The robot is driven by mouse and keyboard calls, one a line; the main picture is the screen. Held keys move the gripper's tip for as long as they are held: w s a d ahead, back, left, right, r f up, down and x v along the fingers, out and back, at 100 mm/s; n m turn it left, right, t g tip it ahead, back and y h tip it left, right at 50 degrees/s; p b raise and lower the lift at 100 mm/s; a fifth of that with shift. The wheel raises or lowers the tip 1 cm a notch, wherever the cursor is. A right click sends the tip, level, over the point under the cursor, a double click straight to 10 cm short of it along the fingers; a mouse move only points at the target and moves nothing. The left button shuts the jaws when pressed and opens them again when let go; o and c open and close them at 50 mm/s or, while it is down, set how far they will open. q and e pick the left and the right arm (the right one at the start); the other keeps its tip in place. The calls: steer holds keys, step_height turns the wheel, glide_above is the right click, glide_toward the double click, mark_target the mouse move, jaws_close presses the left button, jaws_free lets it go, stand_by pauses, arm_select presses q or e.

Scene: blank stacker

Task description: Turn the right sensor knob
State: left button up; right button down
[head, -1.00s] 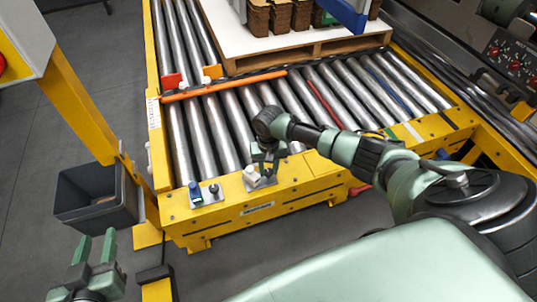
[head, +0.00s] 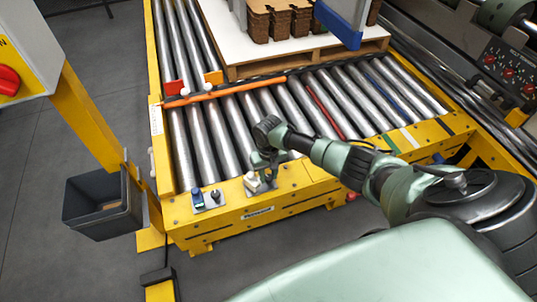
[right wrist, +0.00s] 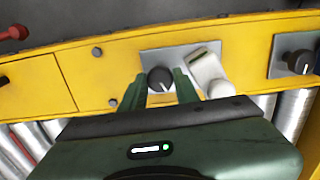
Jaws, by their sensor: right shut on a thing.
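The right sensor knob (right wrist: 160,79) is dark and round with a pale mark, on a grey metal plate (right wrist: 150,58). My right gripper (right wrist: 161,77) is shut on it, with one green fingertip at each side. In the head view my right gripper (head: 267,177) is at the conveyor's yellow front rail and mostly hides this knob. A white sensor (head: 252,181) stands beside the gripper; it also shows in the right wrist view (right wrist: 208,72). The left sensor knob (head: 215,195) is black and free, next to a blue sensor (head: 198,199). My left gripper is out of view.
An orange bar (head: 225,89) crosses the conveyor rollers. A pallet (head: 310,52) with brown stacks stands behind. A dark bin (head: 103,205) is at the left, beside a yellow post (head: 95,120). A control panel (head: 510,70) with red knobs is at the right.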

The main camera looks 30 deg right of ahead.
steer(key=shift+r+n+p, duration=0.1)
steer(key=shift+n+p, duration=0.5)
steer(key=shift+n, duration=0.5)
steer(key=n+p, duration=0.1)
steer(key=n, duration=0.3)
steer(key=shift+n, duration=0.3)
steer(key=n, duration=0.2)
steer(key=shift+n, duration=0.3)
steer(key=n, duration=0.4)
steer(key=shift+n, duration=1.2)
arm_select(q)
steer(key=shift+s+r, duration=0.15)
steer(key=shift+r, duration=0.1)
